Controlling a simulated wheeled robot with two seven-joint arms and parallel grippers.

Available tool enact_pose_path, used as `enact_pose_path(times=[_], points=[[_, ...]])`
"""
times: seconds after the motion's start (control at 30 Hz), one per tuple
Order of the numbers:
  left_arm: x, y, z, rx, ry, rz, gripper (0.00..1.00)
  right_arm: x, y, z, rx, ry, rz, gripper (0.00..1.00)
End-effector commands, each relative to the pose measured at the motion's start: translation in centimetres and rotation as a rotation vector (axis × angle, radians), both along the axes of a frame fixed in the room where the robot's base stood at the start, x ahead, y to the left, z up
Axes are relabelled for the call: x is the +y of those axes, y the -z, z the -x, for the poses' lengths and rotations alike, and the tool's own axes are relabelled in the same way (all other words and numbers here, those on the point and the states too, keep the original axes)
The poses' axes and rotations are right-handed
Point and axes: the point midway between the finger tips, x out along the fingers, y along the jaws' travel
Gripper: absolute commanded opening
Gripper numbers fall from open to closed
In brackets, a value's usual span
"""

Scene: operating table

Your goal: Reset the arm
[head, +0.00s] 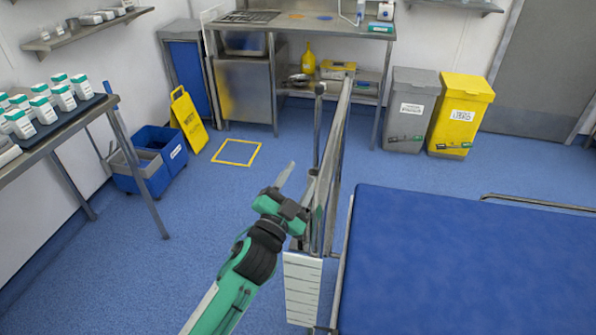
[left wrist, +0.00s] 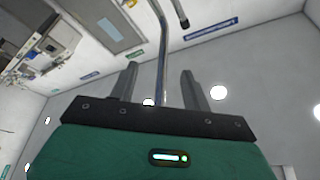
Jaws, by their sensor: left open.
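My left arm, green and black, reaches up from the bottom of the head view. Its gripper (head: 297,182) is raised beside the left edge of the blue-padded operating table (head: 465,265), in front of a metal rail. In the left wrist view the two grey fingers of the left gripper (left wrist: 158,82) stand wide apart with nothing held between them. A metal pole (left wrist: 162,50) shows behind the gap, and I cannot tell its distance. My right gripper is in neither view.
A side table with white-and-green boxes (head: 62,97) stands at the left. Blue buckets (head: 160,150) and a yellow floor sign (head: 188,118) are near the wall. Grey (head: 410,108) and yellow (head: 460,115) bins stand at the back. Blue floor (head: 130,270) is clear at lower left.

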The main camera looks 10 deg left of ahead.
Motion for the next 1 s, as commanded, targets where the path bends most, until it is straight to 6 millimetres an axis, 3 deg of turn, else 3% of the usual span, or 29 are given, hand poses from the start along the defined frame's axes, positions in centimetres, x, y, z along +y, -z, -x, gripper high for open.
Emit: enact_pose_path(times=[0.17, 0.67, 0.77, 0.83, 0.93, 1.0], points=[[0.0, -1.1, 0.0, 0.001, 0.001, 0.000, 0.48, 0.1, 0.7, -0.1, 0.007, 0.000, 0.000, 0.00], [0.1, -0.8, 0.1, 0.012, -0.005, 0.004, 0.48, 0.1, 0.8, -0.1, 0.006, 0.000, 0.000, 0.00], [1.0, 1.1, 0.4, 0.086, -0.033, 0.033, 0.48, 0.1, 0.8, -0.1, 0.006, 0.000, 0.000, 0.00], [2.1, 3.9, 1.1, 0.195, -0.073, 0.076, 0.48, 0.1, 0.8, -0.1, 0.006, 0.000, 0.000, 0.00], [4.3, 9.7, 3.4, 0.422, -0.152, 0.151, 0.48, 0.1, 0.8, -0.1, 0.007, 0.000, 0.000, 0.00], [5.7, 14.3, 5.9, 0.605, -0.209, 0.205, 0.48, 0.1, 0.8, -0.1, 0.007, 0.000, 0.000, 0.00]])
